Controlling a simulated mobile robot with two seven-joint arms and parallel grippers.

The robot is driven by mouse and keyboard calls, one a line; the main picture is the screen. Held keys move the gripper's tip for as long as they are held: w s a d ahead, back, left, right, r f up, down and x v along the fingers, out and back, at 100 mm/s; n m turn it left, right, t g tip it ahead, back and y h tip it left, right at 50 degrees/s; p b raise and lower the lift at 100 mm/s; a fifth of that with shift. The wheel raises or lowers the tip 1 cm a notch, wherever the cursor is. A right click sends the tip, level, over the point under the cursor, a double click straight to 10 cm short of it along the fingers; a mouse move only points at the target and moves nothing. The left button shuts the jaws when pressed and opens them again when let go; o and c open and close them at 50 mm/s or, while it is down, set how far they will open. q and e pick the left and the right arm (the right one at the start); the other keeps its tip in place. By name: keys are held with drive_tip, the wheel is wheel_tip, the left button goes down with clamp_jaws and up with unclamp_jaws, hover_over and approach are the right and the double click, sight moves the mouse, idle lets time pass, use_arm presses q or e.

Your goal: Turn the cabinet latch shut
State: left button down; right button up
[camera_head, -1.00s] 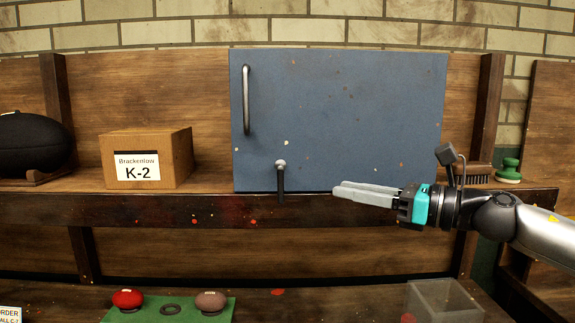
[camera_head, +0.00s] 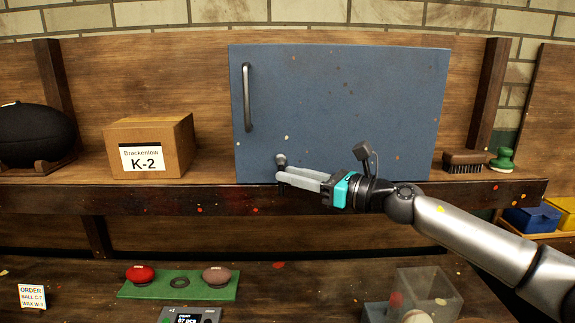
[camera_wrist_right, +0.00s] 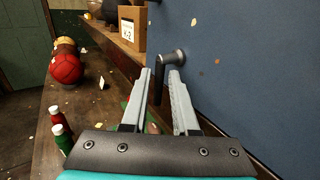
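The blue-grey cabinet door (camera_head: 350,100) stands flat on the shelf, with a dark vertical handle (camera_head: 247,97) on its left. The latch (camera_head: 281,160) is a round grey pivot near the door's bottom edge; its dark lever points down and is mostly hidden behind my fingers. My right gripper (camera_head: 280,177) is at the lever, coming from the right. In the right wrist view the fingers (camera_wrist_right: 160,75) are apart, and the latch lever (camera_wrist_right: 159,72) shows in line with the gap between their tips. I cannot tell whether they touch it. My left gripper is not in view.
A box marked K-2 (camera_head: 150,145) and a black ball (camera_head: 35,136) stand left on the shelf. A brush (camera_head: 463,162) and green knob-like object (camera_head: 502,160) are at right. Below, the bench holds a green tray (camera_head: 160,292) and a clear box (camera_head: 428,285).

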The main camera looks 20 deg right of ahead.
drive_tip(key=shift+x, duration=0.8)
clamp_jaws()
idle(1.0)
